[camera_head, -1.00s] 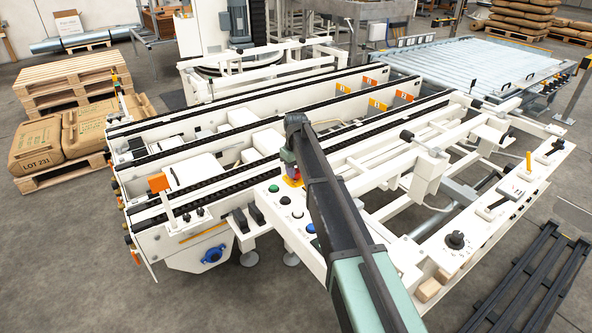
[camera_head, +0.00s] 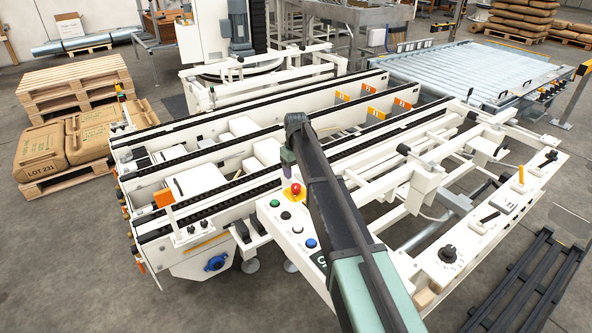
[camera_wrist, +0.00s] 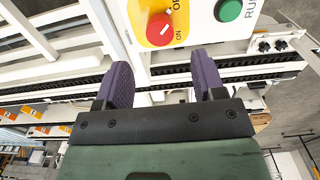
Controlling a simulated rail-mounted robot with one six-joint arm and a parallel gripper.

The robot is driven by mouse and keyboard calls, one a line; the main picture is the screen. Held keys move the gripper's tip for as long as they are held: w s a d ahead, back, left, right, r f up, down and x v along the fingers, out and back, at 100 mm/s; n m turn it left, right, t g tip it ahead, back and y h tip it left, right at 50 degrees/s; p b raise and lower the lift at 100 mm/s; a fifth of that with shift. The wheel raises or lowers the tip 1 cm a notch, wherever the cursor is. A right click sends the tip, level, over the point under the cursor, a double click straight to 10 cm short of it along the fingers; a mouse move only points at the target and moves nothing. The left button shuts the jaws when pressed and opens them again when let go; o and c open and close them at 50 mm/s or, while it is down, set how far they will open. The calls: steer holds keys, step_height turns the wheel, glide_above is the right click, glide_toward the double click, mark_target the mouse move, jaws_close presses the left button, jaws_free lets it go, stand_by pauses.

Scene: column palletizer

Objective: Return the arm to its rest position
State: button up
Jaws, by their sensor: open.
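My arm reaches up from the bottom of the head view, and my gripper (camera_head: 288,160) hangs at its end, above the white control panel (camera_head: 335,262). In the wrist view, the two purple fingers of my gripper (camera_wrist: 163,78) are spread apart with nothing between them. A red rotary switch (camera_head: 296,188) on a yellow plate stands beyond the fingertips; it also shows in the wrist view (camera_wrist: 160,28), apart from the fingers. A green button (camera_wrist: 228,9) is to its right in the wrist view.
Black, white and blue buttons (camera_head: 310,243) line the panel near my arm. White conveyor rails (camera_head: 215,170) fill the middle. Brown sacks (camera_head: 42,150) on a pallet stand at left, and a black slatted rack (camera_head: 525,285) lies at lower right. Grey floor is open at lower left.

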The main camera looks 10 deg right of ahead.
step_height(320, 180, up, 4)
steer(key=shift+p, duration=1)
steer(key=s+r+m+p, duration=0.1)
steer(key=s+m, duration=0.3)
steer(key=s, duration=3.2)
steer(key=shift+r+m+p, duration=0.4)
steer(key=shift+d, duration=0.1)
